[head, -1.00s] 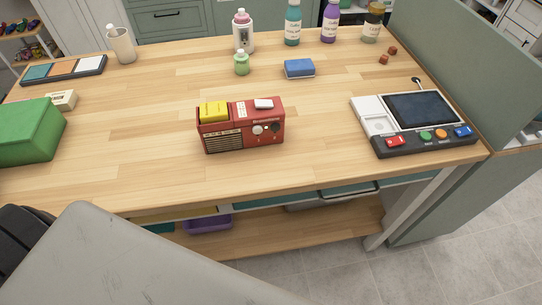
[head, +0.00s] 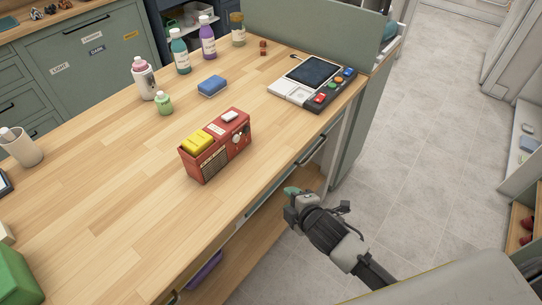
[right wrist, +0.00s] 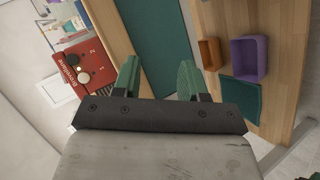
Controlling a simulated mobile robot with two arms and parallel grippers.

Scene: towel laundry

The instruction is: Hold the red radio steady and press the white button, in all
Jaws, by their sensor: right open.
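The red radio (head: 217,147) stands upright on the wooden table near its front edge. On its top are a white button (head: 230,116) and a yellow block-like part (head: 197,142). The radio also shows at the left of the right wrist view (right wrist: 80,65), with its dials. My right gripper (head: 290,191) is beyond the table's front edge, below and to the right of the radio, apart from it. In the right wrist view its two green fingers (right wrist: 158,78) are spread with nothing between them. My left gripper is not in view.
A console with a screen (head: 313,82) sits at the table's far right end, by a green partition (head: 320,32). A purple bin (right wrist: 249,58) is on the lower shelf.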

